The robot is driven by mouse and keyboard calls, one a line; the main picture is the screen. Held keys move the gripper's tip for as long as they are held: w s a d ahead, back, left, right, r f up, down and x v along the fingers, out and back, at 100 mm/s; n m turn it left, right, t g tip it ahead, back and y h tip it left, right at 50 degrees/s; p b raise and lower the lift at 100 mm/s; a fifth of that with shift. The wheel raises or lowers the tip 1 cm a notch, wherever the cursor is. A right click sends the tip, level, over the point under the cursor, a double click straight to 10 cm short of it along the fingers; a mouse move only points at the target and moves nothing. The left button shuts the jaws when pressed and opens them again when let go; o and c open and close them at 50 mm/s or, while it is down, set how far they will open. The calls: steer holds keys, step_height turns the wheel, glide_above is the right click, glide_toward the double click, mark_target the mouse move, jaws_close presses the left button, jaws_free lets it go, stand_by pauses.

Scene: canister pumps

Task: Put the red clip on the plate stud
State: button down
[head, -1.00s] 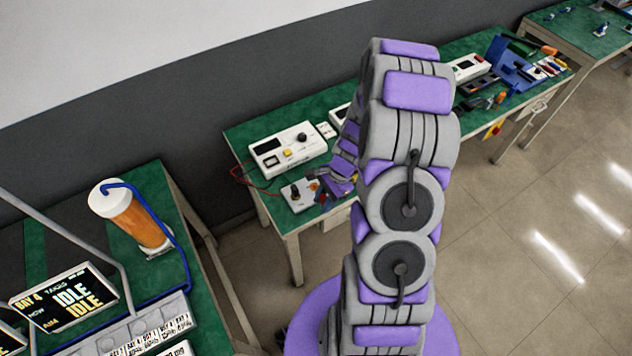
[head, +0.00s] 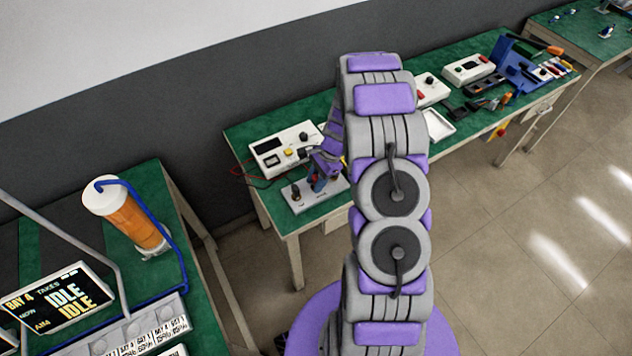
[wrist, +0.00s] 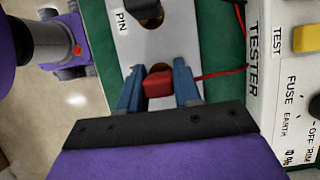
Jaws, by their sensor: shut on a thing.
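The red clip (wrist: 158,84) is between the blue fingers of my gripper (wrist: 158,72) in the wrist view, and the gripper is shut on it. A red lead runs from beside the clip to the tester. The white plate (wrist: 128,45), marked PIN, lies under the fingers. A dark post (wrist: 146,10) stands on it near the top edge of the view. A small pale round part shows just beyond the clip; I cannot tell if the clip touches it. In the head view my gripper (head: 318,182) is over the plate (head: 297,207), right of the dark post (head: 296,190).
The white tester (head: 285,148) with a yellow button stands behind the plate, and at the right in the wrist view. The green bench (head: 262,208) has a free front-left edge. More instruments and a blue rack (head: 515,65) stand farther right.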

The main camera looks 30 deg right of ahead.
steer(key=shift+f, duration=0.1)
steer(key=c, duration=0.8)
jaws_free()
steer(key=p+v, duration=0.3)
steer(key=v, duration=0.9)
steer(key=s+a+r+n+h, duration=0.1)
steer(key=s+a+r+n, duration=0.35)
steer(key=a+r, duration=0.4)
steer(key=s+a+r+n+g+h, duration=0.1)
steer(key=s+a+r+n, duration=0.45)
steer(key=s+r, duration=0.25)
steer(key=s+a+r+n+h, duration=0.1)
steer(key=s+n, duration=0.1)
steer(key=s, duration=0.4)
steer(key=s+a+r+n, duration=0.2)
steer(key=s+n, duration=0.1)
steer(key=s, duration=0.4)
steer(key=s+a+r+n+h, duration=0.1)
steer(key=s+a+r+n, duration=0.1)
steer(key=s, duration=0.5)
steer(key=shift+r+n+g+h, duration=0.1)
steer(key=shift+n+g+h, duration=0.2)
steer(key=shift+n, duration=0.1)
